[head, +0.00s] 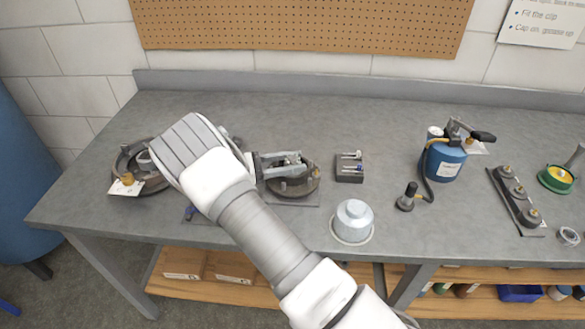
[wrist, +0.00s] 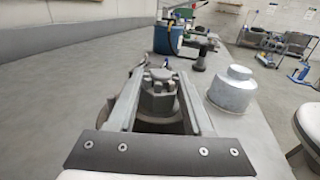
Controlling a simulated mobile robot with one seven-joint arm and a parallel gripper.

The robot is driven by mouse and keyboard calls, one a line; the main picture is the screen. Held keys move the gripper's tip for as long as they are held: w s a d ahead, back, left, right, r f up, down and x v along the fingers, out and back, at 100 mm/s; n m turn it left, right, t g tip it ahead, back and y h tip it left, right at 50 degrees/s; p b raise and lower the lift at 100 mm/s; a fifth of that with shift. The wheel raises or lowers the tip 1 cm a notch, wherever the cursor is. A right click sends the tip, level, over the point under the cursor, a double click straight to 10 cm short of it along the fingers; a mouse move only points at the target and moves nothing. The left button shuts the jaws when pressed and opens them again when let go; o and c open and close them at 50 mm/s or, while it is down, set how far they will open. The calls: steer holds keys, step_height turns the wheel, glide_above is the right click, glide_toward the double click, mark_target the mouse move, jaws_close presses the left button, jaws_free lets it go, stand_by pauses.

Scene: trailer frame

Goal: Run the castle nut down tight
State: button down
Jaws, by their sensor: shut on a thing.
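The castle nut (wrist: 158,82) is a grey metal nut with notches on top, seen in the wrist view between my two fingers. My gripper (wrist: 160,76) is shut on it, one finger along each side. In the head view my gripper (head: 291,163) reaches rightward over a dark round hub (head: 296,187) on the bench, and the nut is hard to make out there. The thread below the nut is hidden, so I cannot tell how tightly it sits.
A silver domed cap (head: 352,220) stands front right of the hub. A small dark block with pins (head: 349,168) lies to its right. A blue canister (head: 446,160) with a hose stands farther right. Another round part (head: 131,165) with a tag lies at left, partly behind my arm.

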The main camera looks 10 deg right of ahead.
steer(key=shift+m+g+b, duration=0.6)
steer(key=shift+m+g, duration=0.3)
steer(key=shift+g, duration=0.5)
steer(key=shift+r+g, duration=0.1)
steer(key=shift+g, duration=0.2)
steer(key=shift+c, duration=1.5)
jaws_free()
steer(key=shift+a, duration=0.1)
steer(key=shift+w+a, duration=0.25)
steer(key=shift+a, duration=0.95)
steer(key=shift+w+a, duration=0.25)
steer(key=shift+a, duration=0.9)
steer(key=shift+w+a, duration=0.25)
steer(key=shift+a, duration=0.95)
